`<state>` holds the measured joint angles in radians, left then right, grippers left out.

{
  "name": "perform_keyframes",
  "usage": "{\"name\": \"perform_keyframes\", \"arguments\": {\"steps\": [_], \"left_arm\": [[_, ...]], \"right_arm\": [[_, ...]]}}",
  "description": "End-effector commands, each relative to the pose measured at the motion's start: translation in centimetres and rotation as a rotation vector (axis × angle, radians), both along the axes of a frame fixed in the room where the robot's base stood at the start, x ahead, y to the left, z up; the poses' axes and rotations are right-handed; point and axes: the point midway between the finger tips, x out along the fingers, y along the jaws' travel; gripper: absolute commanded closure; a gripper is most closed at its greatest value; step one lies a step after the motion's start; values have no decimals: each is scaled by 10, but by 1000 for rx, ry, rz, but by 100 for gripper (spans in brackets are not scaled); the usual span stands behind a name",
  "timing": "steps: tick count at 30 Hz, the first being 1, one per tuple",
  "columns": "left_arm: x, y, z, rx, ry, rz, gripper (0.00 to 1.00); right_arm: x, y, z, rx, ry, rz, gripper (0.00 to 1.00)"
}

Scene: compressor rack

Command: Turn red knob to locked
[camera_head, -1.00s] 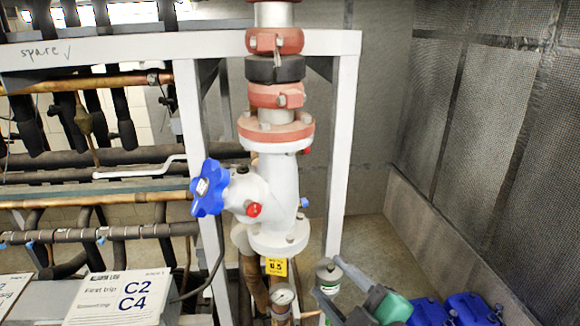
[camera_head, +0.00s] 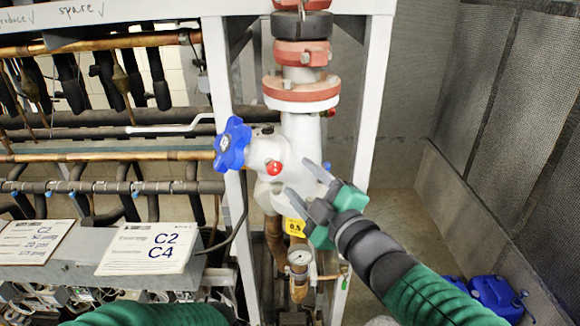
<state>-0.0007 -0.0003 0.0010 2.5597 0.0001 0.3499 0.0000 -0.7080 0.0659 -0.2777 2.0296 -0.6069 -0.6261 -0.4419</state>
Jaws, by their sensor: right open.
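The small red knob (camera_head: 274,168) sits on the front of the white valve body (camera_head: 300,138), just right of the blue handwheel (camera_head: 232,143). My right gripper (camera_head: 298,177) reaches in from the lower right. Its grey fingers are apart, with nothing between them. The fingertips point at the valve, just right of and below the red knob, and look apart from it. The gripper covers the lower part of the valve. My left gripper is out of view; only part of a green arm of mine shows at the bottom left.
A white frame (camera_head: 368,110) stands around the pipe. A pressure gauge (camera_head: 299,258) and a yellow tag (camera_head: 295,228) are below the valve. A C2/C4 sign (camera_head: 150,248) is at the lower left. Blue objects (camera_head: 495,298) lie on the floor at right, by a mesh wall.

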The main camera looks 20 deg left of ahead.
Motion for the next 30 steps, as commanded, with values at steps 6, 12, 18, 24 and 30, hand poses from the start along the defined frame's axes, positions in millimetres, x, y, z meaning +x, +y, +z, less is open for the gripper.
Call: {"name": "perform_keyframes", "arguments": {"steps": [6, 12, 18, 24, 30], "left_arm": [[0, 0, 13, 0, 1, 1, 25], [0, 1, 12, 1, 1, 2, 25], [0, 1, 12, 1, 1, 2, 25], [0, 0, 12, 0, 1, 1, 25], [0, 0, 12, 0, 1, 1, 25]], "right_arm": [[16, 41, -2, -15, 1, 6, 48], [16, 45, -3, -17, 0, 6, 48], [16, 28, -2, -7, 0, 6, 65], [16, 20, -5, -6, 8, 3, 91], [16, 26, -5, -12, 5, -2, 100]]}}
